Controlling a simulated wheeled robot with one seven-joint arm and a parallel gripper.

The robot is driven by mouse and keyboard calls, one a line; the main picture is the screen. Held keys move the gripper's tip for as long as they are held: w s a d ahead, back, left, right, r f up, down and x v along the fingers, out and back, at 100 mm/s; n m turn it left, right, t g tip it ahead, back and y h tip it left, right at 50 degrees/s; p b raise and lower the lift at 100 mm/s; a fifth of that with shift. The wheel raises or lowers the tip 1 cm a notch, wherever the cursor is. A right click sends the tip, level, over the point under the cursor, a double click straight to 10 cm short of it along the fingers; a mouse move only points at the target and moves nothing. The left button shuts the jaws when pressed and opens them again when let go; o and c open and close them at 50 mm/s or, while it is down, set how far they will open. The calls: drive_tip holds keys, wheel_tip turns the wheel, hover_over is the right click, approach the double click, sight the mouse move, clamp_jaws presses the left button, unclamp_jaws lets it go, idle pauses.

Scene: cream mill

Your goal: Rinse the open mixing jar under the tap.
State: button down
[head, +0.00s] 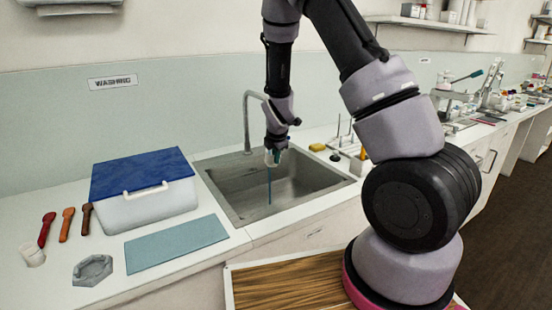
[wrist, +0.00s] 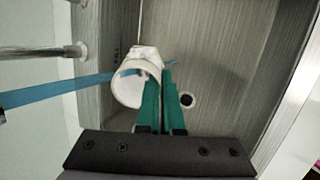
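The open mixing jar (wrist: 128,92) is white, with its round mouth facing my wrist camera. In the head view the jar (head: 270,158) is small and partly hidden by my gripper (head: 273,150), over the sink (head: 230,208). In the wrist view my gripper (wrist: 160,80) has its green fingers together at the jar's right wall, holding it. The curved metal tap (head: 246,118) stands behind the sink. A blue water stream (head: 269,187) shows below the jar. In the wrist view the stream (wrist: 70,88) reaches the jar's mouth.
A yellow sponge (head: 316,147) and rack (head: 345,140) are behind right.

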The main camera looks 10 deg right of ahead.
drive_tip(key=shift+d, duration=0.25)
drive_tip(key=shift+s+d, duration=0.15)
drive_tip(key=shift+d, duration=0.2)
drive_tip(key=shift+s, duration=0.1)
drive_tip(key=s+a, duration=0.1)
drive_tip(key=s, duration=0.6)
drive_tip(key=shift+s+a, duration=0.15)
drive_tip(key=shift+s, duration=0.2)
idle(0.3)
idle(1.2)
drive_tip(key=s+r, duration=0.4)
drive_tip(key=s, duration=0.1)
drive_tip(key=shift+a, duration=0.4)
idle(0.3)
